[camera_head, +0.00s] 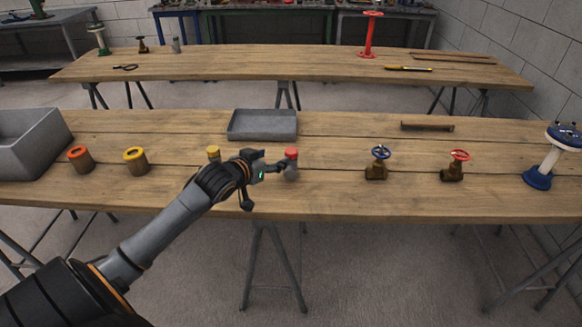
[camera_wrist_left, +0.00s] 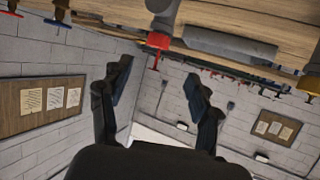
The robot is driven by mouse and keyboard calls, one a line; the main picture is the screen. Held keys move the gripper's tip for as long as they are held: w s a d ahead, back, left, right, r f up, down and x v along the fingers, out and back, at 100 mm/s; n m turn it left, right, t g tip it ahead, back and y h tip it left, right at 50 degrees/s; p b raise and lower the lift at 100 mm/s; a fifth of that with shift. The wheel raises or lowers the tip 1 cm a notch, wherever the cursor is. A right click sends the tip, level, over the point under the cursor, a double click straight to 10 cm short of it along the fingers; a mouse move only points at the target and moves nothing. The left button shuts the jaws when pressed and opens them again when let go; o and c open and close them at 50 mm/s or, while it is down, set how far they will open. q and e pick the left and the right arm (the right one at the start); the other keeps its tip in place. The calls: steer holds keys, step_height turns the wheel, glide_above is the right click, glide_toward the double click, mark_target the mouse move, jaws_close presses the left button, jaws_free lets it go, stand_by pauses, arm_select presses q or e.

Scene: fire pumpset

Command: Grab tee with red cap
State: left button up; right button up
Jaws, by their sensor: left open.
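The tee with the red cap (camera_head: 291,153) stands on the front table, its grey body below the cap. In the left wrist view the picture is inverted, and the red cap (camera_wrist_left: 158,40) shows near the top, between the directions of the two fingers. My left gripper (camera_head: 258,178) is open, just left of the tee in the head view. Its spread fingers also show in the left wrist view (camera_wrist_left: 160,78), with nothing held between them. Whether a finger touches the tee cannot be told. My right gripper is not in view.
A yellow-capped part (camera_head: 213,152) stands partly behind my left gripper. A grey tray (camera_head: 262,135) lies behind it. A blue-wheel valve (camera_head: 377,165) and a red-wheel valve (camera_head: 455,166) stand to the right. Capped cylinders (camera_head: 135,160) and a grey bin (camera_head: 38,150) are at left.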

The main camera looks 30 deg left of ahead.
mark_target(288, 155)
arm_select(q)
steer(key=x, duration=0.6)
steer(key=shift+w+f, duration=0.15)
steer(key=shift+f, duration=0.05)
steer(key=shift+d+f+x, duration=0.1)
steer(key=shift+f+x, duration=0.05)
steer(key=shift+x, duration=1.2)
steer(key=shift+d+f+x, duration=0.1)
steer(key=shift+f+x, duration=0.1)
steer(key=shift+x, duration=1.15)
steer(key=shift+c, duration=0.5)
steer(key=shift+r, duration=0.1)
jaws_close()
